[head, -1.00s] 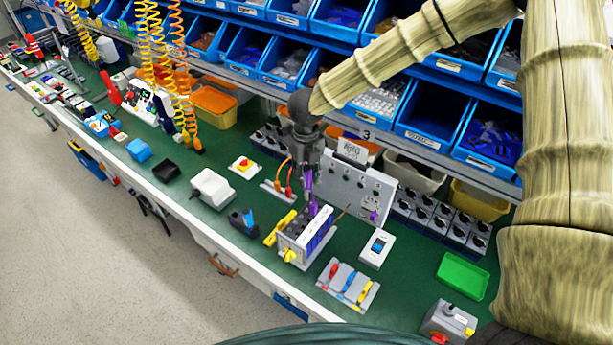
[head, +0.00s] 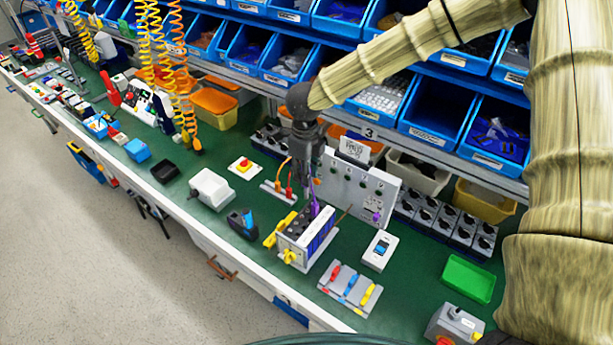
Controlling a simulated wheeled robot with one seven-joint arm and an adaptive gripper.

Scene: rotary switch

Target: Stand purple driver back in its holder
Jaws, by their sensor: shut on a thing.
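My gripper (head: 307,192) is shut on the purple driver (head: 314,208), whose lower part shows just below the fingers. The driver hangs roughly upright over a grey-white block with a dark top (head: 294,244) and a blue-striped side. I cannot tell whether the driver's tip touches the block or is inside it. My fingers hide the driver's upper part. I cannot tell for sure which piece is the driver's holder.
An upright grey panel (head: 347,190) with a purple knob (head: 375,217) stands close behind the block. A yellow-handled tool (head: 278,232) lies left of it. A grey plate with red, blue and yellow pieces (head: 335,292) lies in front. Green bench shows around a green tray (head: 468,279).

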